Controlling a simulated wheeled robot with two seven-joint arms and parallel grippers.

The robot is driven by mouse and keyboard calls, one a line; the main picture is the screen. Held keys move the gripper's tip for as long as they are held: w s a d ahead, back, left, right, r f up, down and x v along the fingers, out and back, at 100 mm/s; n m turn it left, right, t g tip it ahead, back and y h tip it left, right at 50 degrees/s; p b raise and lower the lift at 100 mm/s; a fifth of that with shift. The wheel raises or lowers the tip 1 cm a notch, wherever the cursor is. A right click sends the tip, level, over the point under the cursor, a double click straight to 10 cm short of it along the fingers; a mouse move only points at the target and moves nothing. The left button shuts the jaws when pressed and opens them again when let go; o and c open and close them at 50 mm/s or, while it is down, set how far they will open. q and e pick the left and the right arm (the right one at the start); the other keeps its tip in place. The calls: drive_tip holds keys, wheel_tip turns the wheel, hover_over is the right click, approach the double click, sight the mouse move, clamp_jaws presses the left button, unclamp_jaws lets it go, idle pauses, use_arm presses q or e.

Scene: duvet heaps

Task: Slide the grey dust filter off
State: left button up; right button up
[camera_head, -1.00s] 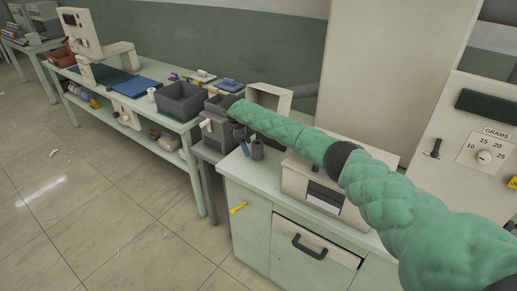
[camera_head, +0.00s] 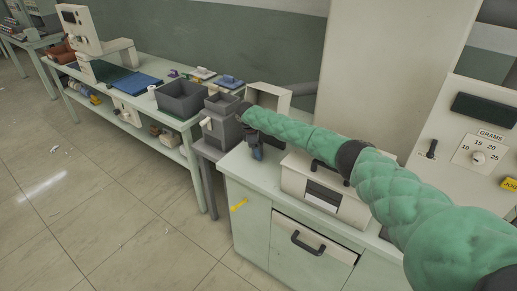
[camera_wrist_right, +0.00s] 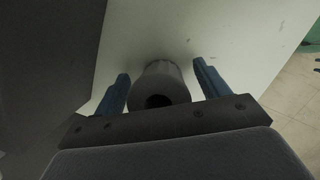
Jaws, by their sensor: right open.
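A dark grey hollow cylinder (camera_wrist_right: 163,86), which looks like the dust filter, stands on the pale worktop in the right wrist view. Its round open end faces my camera. My right gripper (camera_wrist_right: 161,73) is open, with one blue finger on each side of the cylinder and a visible gap on both sides. In the head view my right gripper (camera_head: 256,152) is low over the left end of the pale green cabinet top, and it mostly hides the cylinder there. My left gripper is not in view.
A grey machine (camera_head: 222,125) stands just left of the cabinet. A cream box with a dark slot (camera_head: 325,188) sits right of my gripper, under my green-sleeved arm. A dark grey bin (camera_head: 181,97) is on the long bench. A tall cream panel (camera_head: 385,80) rises behind.

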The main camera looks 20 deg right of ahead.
drive_tip(key=c, duration=1.1)
drive_tip(key=shift+o, duration=0.2)
drive_tip(key=shift+r+p, duration=2.85)
drive_tip(key=shift+r, duration=0.65)
